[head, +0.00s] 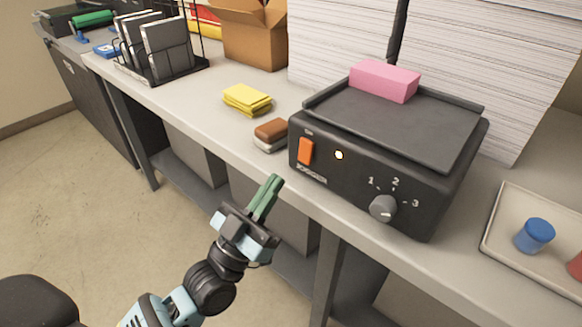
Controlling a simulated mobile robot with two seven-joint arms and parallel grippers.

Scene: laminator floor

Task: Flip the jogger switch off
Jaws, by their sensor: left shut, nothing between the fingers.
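The jogger (385,140) is a black box with a flat grey top, standing at the front of the bench. Its orange rocker switch (306,151) is at the left end of the front face. A small amber light (339,155) glows to the right of the switch. A grey knob (383,208) with marks 1, 2 and 3 is further right. My left gripper (267,195) is shut and empty, with its green fingers pointing up toward the bench's front edge. It is below and left of the switch, apart from it. My right gripper is not in view.
A pink block (384,81) lies on the jogger's top. A brown and white eraser-like block (271,135) and yellow pads (247,98) lie left of it. A tray (505,225) with a blue-capped item (534,236) is at right. Tall paper stacks (490,50) stand behind.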

